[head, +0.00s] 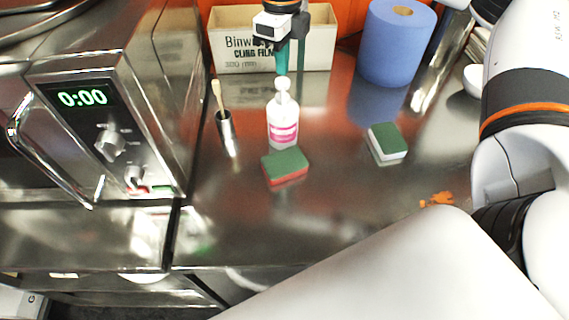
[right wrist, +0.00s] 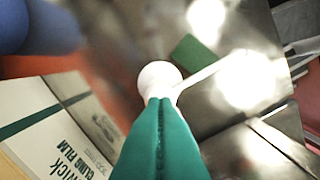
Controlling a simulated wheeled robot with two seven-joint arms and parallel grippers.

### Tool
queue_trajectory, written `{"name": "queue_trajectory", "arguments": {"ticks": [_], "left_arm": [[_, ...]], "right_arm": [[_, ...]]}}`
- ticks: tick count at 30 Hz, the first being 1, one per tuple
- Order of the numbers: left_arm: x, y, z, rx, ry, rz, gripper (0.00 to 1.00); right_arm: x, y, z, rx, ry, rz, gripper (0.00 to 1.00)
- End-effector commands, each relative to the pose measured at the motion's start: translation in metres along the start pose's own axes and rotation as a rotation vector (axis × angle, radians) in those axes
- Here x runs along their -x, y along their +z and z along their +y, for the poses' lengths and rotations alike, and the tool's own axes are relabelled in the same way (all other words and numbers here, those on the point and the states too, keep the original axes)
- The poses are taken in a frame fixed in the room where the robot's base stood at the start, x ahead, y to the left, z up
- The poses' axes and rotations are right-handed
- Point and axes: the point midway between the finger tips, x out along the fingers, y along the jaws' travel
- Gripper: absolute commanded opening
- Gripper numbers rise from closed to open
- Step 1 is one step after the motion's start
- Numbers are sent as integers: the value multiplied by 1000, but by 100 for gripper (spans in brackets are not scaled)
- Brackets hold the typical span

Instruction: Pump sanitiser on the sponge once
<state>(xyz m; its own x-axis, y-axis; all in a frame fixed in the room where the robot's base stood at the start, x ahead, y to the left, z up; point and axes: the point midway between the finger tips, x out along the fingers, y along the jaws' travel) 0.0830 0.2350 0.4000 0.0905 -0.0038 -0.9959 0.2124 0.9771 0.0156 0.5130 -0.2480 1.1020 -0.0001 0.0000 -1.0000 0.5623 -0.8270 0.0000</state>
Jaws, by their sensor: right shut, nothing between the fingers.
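A white pump bottle (head: 283,125) with a pink label stands upright on the steel counter. A sponge with a green top and red underside (head: 285,166) lies just in front of it; its green top also shows in the right wrist view (right wrist: 190,52). My right gripper (head: 282,72) has green fingers pressed together, empty, pointing down right at the pump head (head: 282,84). In the right wrist view the round white pump head (right wrist: 158,77) is at the fingertips; I cannot tell whether they touch. My left gripper is not in view.
A second sponge, green and white (head: 387,143), lies to the right. A steel cup (head: 228,135) holding a wooden-handled brush stands left of the bottle. A cling film box (head: 235,50) and blue paper roll (head: 396,45) stand behind. A microwave (head: 120,110) bounds the left.

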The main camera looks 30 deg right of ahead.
Motion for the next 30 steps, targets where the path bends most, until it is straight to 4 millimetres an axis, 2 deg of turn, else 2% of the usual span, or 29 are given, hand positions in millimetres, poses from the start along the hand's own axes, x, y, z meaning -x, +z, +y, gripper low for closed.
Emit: {"name": "queue_trajectory", "arguments": {"ticks": [11,30], "left_arm": [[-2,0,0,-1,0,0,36],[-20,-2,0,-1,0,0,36]], "right_arm": [[-3,0,0,0,0,0,0],[-26,0,0,0,-1,-1,0]]}}
